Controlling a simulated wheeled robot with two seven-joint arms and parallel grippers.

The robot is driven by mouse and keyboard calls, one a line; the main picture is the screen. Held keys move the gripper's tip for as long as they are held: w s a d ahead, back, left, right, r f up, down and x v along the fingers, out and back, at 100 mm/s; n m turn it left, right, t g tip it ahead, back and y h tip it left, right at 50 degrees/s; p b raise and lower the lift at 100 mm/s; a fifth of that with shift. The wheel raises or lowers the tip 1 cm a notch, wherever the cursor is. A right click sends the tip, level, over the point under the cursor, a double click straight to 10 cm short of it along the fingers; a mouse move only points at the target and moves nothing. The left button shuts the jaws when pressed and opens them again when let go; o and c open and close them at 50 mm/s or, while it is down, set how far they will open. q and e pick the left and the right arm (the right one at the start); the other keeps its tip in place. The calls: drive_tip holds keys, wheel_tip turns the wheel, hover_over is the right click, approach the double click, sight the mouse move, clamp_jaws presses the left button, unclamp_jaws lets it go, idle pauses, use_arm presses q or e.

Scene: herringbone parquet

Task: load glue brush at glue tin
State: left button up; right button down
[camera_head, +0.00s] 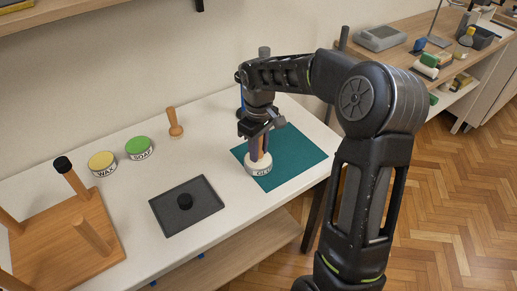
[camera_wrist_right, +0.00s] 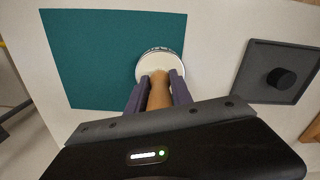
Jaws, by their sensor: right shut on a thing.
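The glue tin (camera_head: 258,170) is a low round tin with a white label, part of its lettering hidden. It stands on the white tabletop at the left edge of a teal mat. My right gripper (camera_head: 261,146) is directly above it, pointing down, shut on the wooden handle of the glue brush (camera_wrist_right: 158,94). In the right wrist view the brush's lower end is over the pale top of the tin (camera_wrist_right: 158,62). I cannot tell how deep its bristles reach. My left gripper is not in view.
Left of the tin lies a dark tray (camera_head: 170,218) with a black round piece. Behind are a SOAP tin (camera_head: 138,148), a WAX tin (camera_head: 102,164) and another wooden-handled tool (camera_head: 175,124). An upturned wooden stool (camera_head: 65,235) fills the left. The teal mat (camera_head: 300,160) is bare.

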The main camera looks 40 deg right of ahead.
drive_tip(key=shift+f, duration=0.1)
drive_tip(key=shift+r+p, duration=2.8)
drive_tip(key=shift+r, duration=0.8)
drive_tip(key=shift+w+f+m, duration=0.15)
drive_tip(key=shift+m, duration=1.05)
drive_tip(key=w+a+f, duration=0.1)
drive_tip(key=w+a, duration=0.1)
drive_tip(key=a, duration=0.6)
drive_tip(key=w+a+f, duration=0.1)
drive_tip(key=w+a, duration=0.1)
drive_tip(key=a, duration=0.7)
drive_tip(key=shift+m, duration=0.3)
